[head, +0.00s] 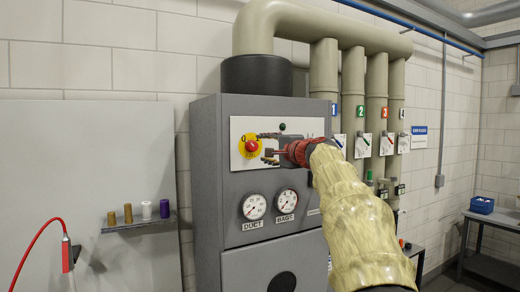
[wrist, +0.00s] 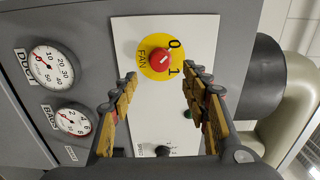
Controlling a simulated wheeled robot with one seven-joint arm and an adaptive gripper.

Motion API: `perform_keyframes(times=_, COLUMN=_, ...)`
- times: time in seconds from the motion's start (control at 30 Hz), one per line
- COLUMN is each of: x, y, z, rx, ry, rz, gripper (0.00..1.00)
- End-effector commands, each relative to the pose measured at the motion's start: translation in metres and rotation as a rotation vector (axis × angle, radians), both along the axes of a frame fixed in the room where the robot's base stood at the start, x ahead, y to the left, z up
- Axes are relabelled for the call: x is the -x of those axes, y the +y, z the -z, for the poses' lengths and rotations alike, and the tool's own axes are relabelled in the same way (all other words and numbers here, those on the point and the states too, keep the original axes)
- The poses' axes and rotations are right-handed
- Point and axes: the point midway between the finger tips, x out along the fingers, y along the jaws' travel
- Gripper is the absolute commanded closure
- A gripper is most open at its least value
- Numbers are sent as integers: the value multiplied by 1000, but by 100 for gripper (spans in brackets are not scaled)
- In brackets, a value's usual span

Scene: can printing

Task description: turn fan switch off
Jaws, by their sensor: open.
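The fan switch is a red knob (head: 252,146) on a yellow disc on the grey cabinet's pale panel (head: 240,163). In the wrist view the knob (wrist: 160,62) has FAN, 0 and 1 printed around it. A pale mark shows on the knob; I cannot tell surely which number it points to. My gripper (head: 265,147) is open and empty, facing the panel just right of the knob in the head view. In the wrist view its fingertips (wrist: 161,75) lie on either side of the knob, slightly below it, with no clear contact.
DUCT (head: 254,207) and BAGS (head: 286,201) gauges sit below the panel. A green button (wrist: 188,114) and a small black knob (wrist: 163,151) are on the same panel. Numbered pipes (head: 352,90) stand to the right. A shelf (head: 135,227) with several spools is at left.

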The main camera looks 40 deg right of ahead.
Motion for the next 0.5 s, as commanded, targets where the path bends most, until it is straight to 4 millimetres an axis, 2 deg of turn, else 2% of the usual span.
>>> perform_keyframes(times=0.1, x=18, y=3, z=0, rx=-1, ry=1, rz=3, gripper=54)
perform_keyframes(times=0.2, x=28, y=6, z=0, rx=-1, ry=0, rz=1, gripper=54)
perform_keyframes(times=0.5, x=36, y=9, z=0, rx=-1, ry=1, rz=0, gripper=54)
